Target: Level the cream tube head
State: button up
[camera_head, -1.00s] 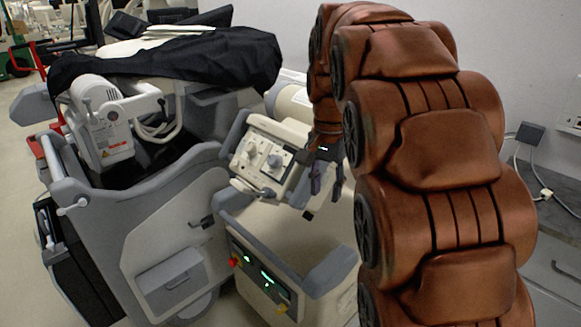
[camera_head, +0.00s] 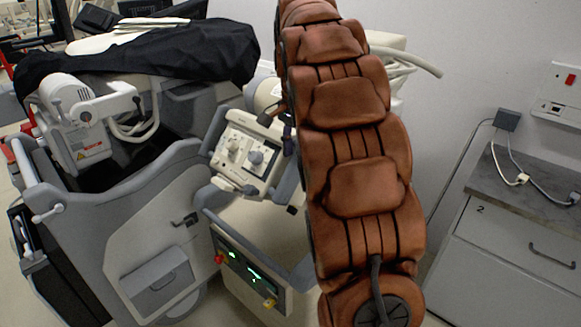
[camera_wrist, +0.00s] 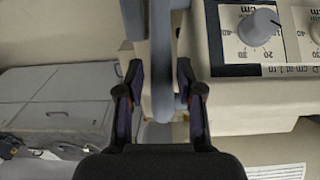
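The cream tube head (camera_head: 238,172) with its dial panel hangs at the cart's near right corner in the head view. Its face slopes down to the right there; its true tilt is hard to judge. In the wrist view, its dial face (camera_wrist: 221,85) fills the upper right. A grey handle bar (camera_wrist: 162,45) runs beside it. My gripper (camera_wrist: 160,76) is open, with one finger on each side of this bar. Contact with the bar is unclear.
A large grey cart (camera_head: 150,230) with a black cover (camera_head: 150,55) stands left. A lit control panel (camera_head: 248,270) sits below the head. A grey drawer cabinet (camera_head: 500,245) stands right, by the wall. Cables hang there.

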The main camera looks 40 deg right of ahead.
aim_at(295, 168)
jog(key=shift+a+f+p, duration=0.1)
jog(key=shift+f+p, duration=0.5)
jog(key=shift+f, duration=2)
grip_shut()
